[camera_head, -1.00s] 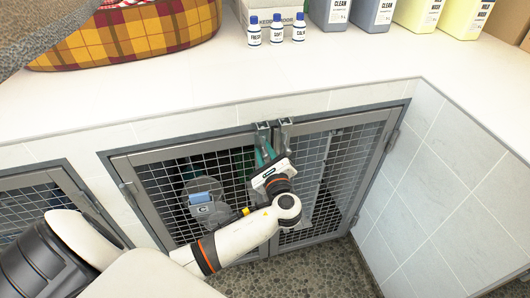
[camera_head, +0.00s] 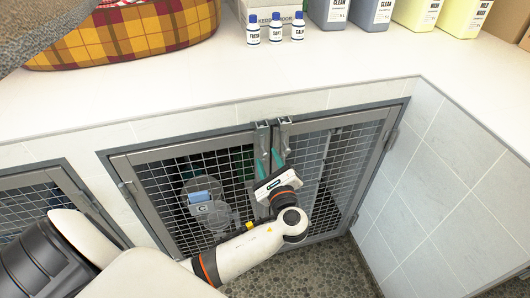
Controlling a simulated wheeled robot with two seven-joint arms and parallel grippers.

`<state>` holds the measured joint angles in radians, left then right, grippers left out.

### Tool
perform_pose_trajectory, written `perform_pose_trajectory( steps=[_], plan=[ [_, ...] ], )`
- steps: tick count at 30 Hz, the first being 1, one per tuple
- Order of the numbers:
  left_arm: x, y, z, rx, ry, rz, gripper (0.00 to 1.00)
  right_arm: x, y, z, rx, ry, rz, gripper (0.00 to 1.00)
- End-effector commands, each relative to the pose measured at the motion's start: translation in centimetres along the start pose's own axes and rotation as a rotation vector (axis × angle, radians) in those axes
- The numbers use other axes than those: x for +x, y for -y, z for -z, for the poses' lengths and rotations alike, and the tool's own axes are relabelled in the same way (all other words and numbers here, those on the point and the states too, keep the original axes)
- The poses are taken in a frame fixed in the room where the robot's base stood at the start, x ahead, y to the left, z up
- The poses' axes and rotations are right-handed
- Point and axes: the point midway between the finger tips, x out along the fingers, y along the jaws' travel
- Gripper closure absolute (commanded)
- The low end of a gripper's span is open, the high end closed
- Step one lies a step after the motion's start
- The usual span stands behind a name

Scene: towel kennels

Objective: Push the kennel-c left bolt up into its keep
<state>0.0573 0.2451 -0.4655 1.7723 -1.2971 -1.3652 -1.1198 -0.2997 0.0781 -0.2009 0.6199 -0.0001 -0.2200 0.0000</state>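Two metal bolts stand side by side at the top where the doors meet: the left bolt (camera_head: 262,133) and the right bolt (camera_head: 285,132). My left gripper (camera_head: 269,163) points up just below them, its teal fingertips apart with a gap between them. I cannot tell whether either fingertip touches a bolt. The gripper and wrist hide the lower middle of the doors. My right gripper is out of view.
The white counter (camera_head: 330,70) overhangs the kennel and carries a plaid pet bed (camera_head: 130,35), small blue-capped bottles (camera_head: 276,30) and larger jugs (camera_head: 374,12). A tiled wall (camera_head: 440,190) bounds the right side. Pebbled floor (camera_head: 310,275) lies below.

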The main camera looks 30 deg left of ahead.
Motion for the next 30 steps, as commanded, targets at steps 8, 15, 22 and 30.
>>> perform_pose_trajectory(
  steps=[8,15,22,30],
  plan=[
    [-5.7,0.0,-0.1,-0.003,0.003,0.001,0.60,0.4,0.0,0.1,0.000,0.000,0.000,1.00],
    [-7.6,0.0,0.1,-0.003,-0.001,0.001,0.60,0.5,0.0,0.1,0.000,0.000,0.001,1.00],
    [-7.7,-0.1,0.1,-0.003,-0.001,0.000,0.60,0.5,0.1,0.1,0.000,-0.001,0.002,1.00],
    [-7.6,0.0,0.1,-0.002,0.000,0.000,0.60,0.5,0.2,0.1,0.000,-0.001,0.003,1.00]
  ],
)
